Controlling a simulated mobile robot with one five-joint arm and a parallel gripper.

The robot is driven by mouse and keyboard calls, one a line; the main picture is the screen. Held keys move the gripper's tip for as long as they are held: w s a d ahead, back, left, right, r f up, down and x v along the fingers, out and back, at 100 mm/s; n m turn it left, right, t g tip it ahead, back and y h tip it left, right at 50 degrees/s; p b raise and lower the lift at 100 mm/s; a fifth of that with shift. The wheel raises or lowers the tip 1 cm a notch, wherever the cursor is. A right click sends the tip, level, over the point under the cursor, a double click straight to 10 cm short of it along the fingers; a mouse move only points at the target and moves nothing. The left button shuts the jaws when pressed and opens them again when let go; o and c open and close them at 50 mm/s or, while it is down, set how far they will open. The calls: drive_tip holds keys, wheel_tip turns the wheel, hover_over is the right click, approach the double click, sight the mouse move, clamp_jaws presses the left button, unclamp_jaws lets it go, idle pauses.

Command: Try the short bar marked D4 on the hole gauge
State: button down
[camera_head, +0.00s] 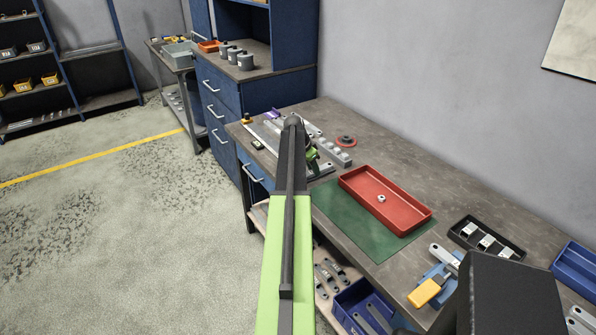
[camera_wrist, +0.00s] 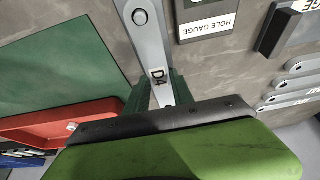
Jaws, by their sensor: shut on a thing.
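The grey short bar (camera_wrist: 152,50) marked D4 stands between my gripper's fingers (camera_wrist: 158,92) in the wrist view. My gripper is shut on its labelled end. The bar's far end, with a round hole or pin, reaches to the top edge of that view. A grey plate labelled HOLE GAUGE (camera_wrist: 215,30) lies on the bench just right of the bar; its upper part is cut off. I cannot tell the bar's height over the bench. In the head view my arm hides much of the gauge area, and the bar cannot be made out.
A green mat (camera_head: 345,222) and a red tray (camera_head: 412,222) with a small nut lie on the bench (camera_head: 440,185). A black tray (camera_head: 512,247) and a blue bin (camera_head: 577,268) are farther right. Several grey bars (camera_wrist: 295,88) lie at the wrist view's right.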

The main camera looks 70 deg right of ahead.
idle(0.4)
drive_tip(key=c, duration=1)
unclamp_jaws()
drive_tip(key=p+v, duration=1.6)
drive_tip(key=v, duration=0.1)
drive_tip(key=shift+a+r, duration=0.15)
drive_tip(key=shift+a, duration=0.05)
